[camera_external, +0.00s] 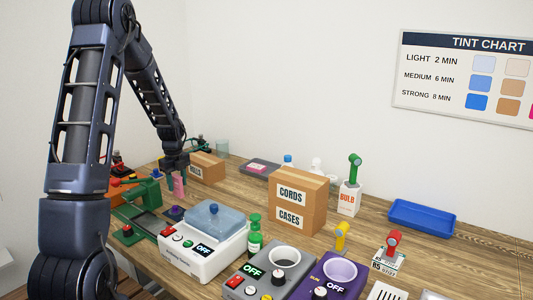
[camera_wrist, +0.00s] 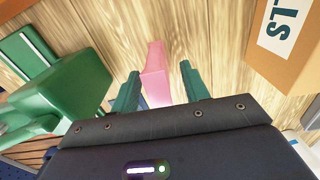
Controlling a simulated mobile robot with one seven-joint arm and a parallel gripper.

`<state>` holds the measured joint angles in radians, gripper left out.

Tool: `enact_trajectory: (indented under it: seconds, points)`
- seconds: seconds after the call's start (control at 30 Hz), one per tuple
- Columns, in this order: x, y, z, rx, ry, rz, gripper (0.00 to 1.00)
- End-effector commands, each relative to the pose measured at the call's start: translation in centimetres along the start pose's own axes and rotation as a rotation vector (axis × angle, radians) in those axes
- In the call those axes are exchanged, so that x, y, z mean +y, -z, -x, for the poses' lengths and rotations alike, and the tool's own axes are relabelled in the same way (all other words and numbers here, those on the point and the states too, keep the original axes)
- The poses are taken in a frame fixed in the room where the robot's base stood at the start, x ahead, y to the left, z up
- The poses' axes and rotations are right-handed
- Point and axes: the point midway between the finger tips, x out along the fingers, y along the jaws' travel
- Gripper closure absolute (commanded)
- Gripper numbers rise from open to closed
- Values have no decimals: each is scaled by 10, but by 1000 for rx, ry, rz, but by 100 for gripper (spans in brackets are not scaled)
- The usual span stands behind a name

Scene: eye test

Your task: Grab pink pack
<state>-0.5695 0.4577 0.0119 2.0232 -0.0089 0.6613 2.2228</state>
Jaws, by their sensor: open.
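The pink pack (camera_wrist: 154,62) shows in the wrist view as a tall, narrow pink block on the wooden table. My gripper (camera_wrist: 159,72) is open, with one green finger to the left of the pack and one to the right. The pack's near end lies between the fingers, and I see gaps on both sides, wider on the right. In the external view the pink pack (camera_external: 179,188) stands just below my gripper (camera_external: 177,176), at the left back of the table.
A green machine (camera_wrist: 65,85) is close on the left of my gripper. A cardboard box (camera_wrist: 285,45) stands to the right.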

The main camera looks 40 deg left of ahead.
Motion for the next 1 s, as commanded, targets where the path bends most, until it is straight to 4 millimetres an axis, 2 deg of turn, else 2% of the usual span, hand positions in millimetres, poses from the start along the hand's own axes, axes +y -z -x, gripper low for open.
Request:
enact_trajectory:
  seconds: [0.1, 0.27, 0.37, 0.5, 0.53, 0.83, 1.0]
  points:
    - [0, 0, -7, 0, 0, -1, 55]
    - [0, 0, -7, -1, 0, 0, 55]
    - [0, 0, -7, -1, 0, 0, 70]
    - [0, 0, -7, -1, 0, 0, 98]
    - [0, 0, -7, -1, 0, 0, 100]
    - [0, 0, -5, -1, 1, 0, 100]
    - [0, -1, 12, -2, 3, 1, 100]
